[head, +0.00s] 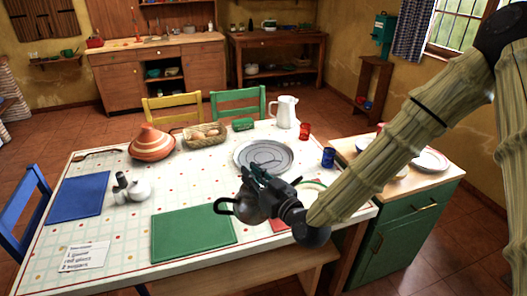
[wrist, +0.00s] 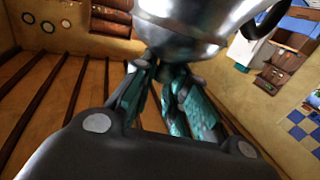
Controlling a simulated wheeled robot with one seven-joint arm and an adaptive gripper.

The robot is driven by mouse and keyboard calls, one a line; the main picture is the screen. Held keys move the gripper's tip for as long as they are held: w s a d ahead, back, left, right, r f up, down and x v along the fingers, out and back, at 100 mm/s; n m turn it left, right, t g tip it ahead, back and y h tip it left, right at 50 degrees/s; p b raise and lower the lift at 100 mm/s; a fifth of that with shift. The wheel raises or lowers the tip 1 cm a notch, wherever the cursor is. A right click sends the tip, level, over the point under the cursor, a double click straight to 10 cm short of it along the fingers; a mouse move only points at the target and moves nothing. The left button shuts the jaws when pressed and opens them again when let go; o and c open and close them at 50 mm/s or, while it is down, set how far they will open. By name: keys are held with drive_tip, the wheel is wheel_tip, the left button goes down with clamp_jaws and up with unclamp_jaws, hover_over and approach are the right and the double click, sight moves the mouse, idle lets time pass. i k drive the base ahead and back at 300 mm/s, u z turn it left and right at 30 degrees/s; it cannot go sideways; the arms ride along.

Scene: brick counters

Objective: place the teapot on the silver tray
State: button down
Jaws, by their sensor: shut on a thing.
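The silver tray (head: 264,154) is a round grey plate on the patterned table, right of the middle in the head view. My gripper (head: 262,190) is in front of it, nearer the camera. It is shut on the metallic teapot (head: 249,208), whose dark handle sticks out to the left. The teapot appears raised above the table, over the area by the green placemat, apart from the tray. In the wrist view the shiny teapot (wrist: 195,28) fills the top, with the fingertips (wrist: 160,68) against it. My gripper partly hides the teapot in the head view.
A blue cup (head: 328,157), a red cup (head: 304,131) and a white pitcher (head: 285,112) stand right of and behind the tray. A basket (head: 204,140) and a striped tagine (head: 152,145) are at the back left. A green placemat (head: 190,235) lies in front, clear.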

sight(265, 153)
drive_tip(key=i, duration=1.25)
